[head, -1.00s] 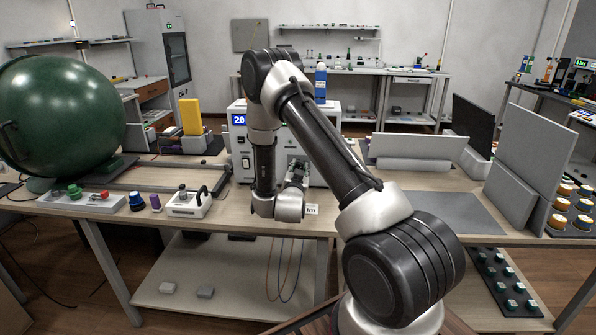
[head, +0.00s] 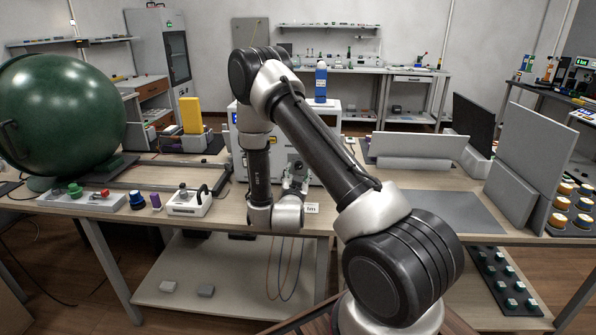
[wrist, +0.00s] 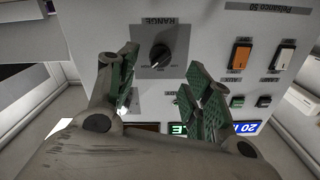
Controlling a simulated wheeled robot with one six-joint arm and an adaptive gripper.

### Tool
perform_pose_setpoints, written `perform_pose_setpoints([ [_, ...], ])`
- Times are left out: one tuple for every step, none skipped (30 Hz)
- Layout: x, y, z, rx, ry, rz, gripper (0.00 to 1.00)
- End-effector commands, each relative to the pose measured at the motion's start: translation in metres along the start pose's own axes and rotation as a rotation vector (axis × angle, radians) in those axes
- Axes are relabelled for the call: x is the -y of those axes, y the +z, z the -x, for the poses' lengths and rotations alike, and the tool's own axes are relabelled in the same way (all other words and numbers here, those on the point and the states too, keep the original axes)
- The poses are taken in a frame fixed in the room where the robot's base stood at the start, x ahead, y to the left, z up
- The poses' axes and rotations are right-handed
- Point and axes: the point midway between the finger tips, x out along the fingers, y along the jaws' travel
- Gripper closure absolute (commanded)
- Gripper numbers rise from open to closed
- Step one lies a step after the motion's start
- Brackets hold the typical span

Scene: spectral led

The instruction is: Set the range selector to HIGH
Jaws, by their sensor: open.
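The range selector (wrist: 160,57) is a round black knob with a white pointer line, on a darker grey plate marked RANGE, in the wrist view. The panel appears upside down there. The pointer slants toward the lower left of the picture; the position labels are too small to read. My gripper (wrist: 161,84) is open and empty, with its green-padded fingers on either side below the knob in the picture. I see no contact with the knob. In the head view my gripper (head: 296,180) is in front of the white instrument (head: 327,121), and my arm hides much of its front.
On the bench, a small box with a black handle (head: 188,203) stands left of my gripper. A grey mat (head: 440,211) lies clear at right.

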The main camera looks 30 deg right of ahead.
Motion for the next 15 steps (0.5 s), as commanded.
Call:
perform_pose_setpoints([
  [0.001, 0.001, 0.012, 0.004, -0.004, 0.002, 0.5],
  [0.001, 0.001, 0.019, 0.003, -0.003, 0.003, 0.5],
  [0.001, 0.001, 0.028, 0.004, -0.003, 0.002, 0.5],
  [0.001, 0.001, 0.034, 0.003, -0.003, 0.002, 0.5],
  [0.001, 0.001, 0.04, 0.003, -0.003, 0.003, 0.5],
  [0.001, 0.001, 0.047, 0.003, -0.003, 0.002, 0.5],
  [0.001, 0.001, 0.052, 0.003, -0.002, 0.002, 0.5],
  [0.001, 0.001, 0.056, 0.003, -0.002, 0.002, 0.5],
  [0.001, 0.001, 0.061, 0.002, -0.002, 0.002, 0.5],
  [0.001, 0.001, 0.064, 0.002, -0.002, 0.001, 0.5],
  [0.0, 0.001, 0.066, 0.001, -0.001, 0.0, 0.5],
  [0.0, 0.001, 0.069, 0.001, -0.001, 0.0, 0.5],
  [0.0, 0.001, 0.07, 0.001, -0.001, 0.0, 0.5],
  [0.0, 0.001, 0.071, 0.001, -0.001, 0.0, 0.5],
  [0.0, 0.0, 0.072, 0.001, 0.0, 0.0, 0.5],
])
